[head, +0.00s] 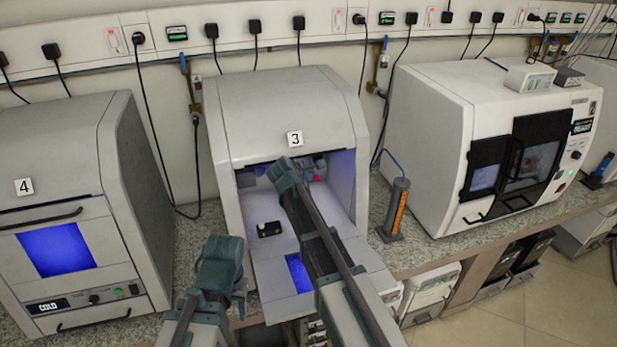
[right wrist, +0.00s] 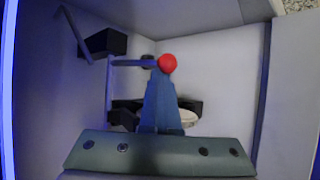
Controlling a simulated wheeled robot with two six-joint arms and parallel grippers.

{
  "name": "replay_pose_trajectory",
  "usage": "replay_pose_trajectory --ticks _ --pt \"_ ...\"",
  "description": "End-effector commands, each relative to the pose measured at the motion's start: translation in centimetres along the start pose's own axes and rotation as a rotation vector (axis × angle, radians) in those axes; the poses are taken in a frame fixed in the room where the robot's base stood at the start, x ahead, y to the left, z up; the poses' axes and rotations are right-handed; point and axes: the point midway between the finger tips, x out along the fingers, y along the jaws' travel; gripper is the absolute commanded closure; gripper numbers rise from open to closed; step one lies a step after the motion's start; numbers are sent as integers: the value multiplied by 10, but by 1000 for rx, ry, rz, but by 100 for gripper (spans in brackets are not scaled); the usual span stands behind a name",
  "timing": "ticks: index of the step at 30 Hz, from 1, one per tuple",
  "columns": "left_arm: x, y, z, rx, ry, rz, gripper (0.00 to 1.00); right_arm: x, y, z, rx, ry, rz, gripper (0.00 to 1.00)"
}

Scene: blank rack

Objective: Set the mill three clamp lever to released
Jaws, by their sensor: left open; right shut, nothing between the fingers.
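Mill three (head: 295,95), the grey machine marked 3, stands in the middle of the head view with its front open. My right arm reaches into it. In the right wrist view, a lever with a thin grey arm (right wrist: 133,63) and a red ball knob (right wrist: 168,64) lies roughly sideways inside the chamber. My right gripper (right wrist: 160,77) is shut and empty, with its tips right at the knob; I cannot tell whether they touch. In the head view, the right gripper's tips and the lever are not clearly seen. My left gripper (head: 222,265) is open and empty in front of the machine.
Mill four (head: 55,210) stands at left, and another white machine (head: 490,135) at right. A grey cylinder with an orange strip (head: 397,208) stands on the bench beside mill three. A small black block (head: 269,229) lies inside mill three. Chamber walls surround my right gripper.

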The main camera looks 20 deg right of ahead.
Motion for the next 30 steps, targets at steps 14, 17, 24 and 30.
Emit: replay_pose_trajectory --ticks 14,17,24,30 --pt "-41 -4 2 -7 0 1 50 -59 3 4 -1 1 0 100" --pt "-55 -5 3 -10 0 2 50 -81 3 3 -2 1 1 100" --pt "-79 -7 5 -9 -1 2 50 -121 2 2 -1 1 0 100" --pt "-87 -8 6 -8 -2 2 50 -136 1 0 -1 0 0 100"
